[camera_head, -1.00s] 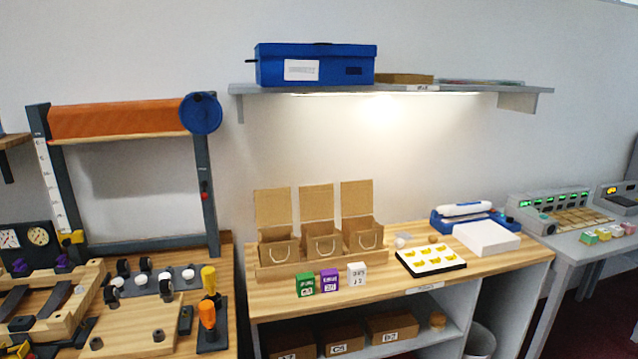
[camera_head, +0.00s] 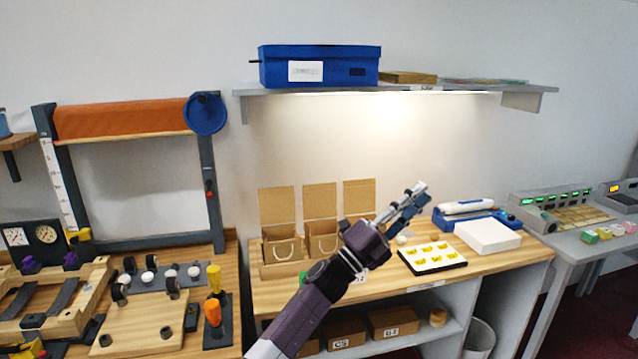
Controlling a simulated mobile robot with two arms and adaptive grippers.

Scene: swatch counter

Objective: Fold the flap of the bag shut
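My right gripper is out of view.
A tray of yellow pieces (camera_head: 433,258), a white box (camera_head: 487,236) and a blue device (camera_head: 468,217) lie to the right. A shelf (camera_head: 240,90) with a blue box (camera_head: 320,66) hangs above. My arm hides most small boxes in front of the bags.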

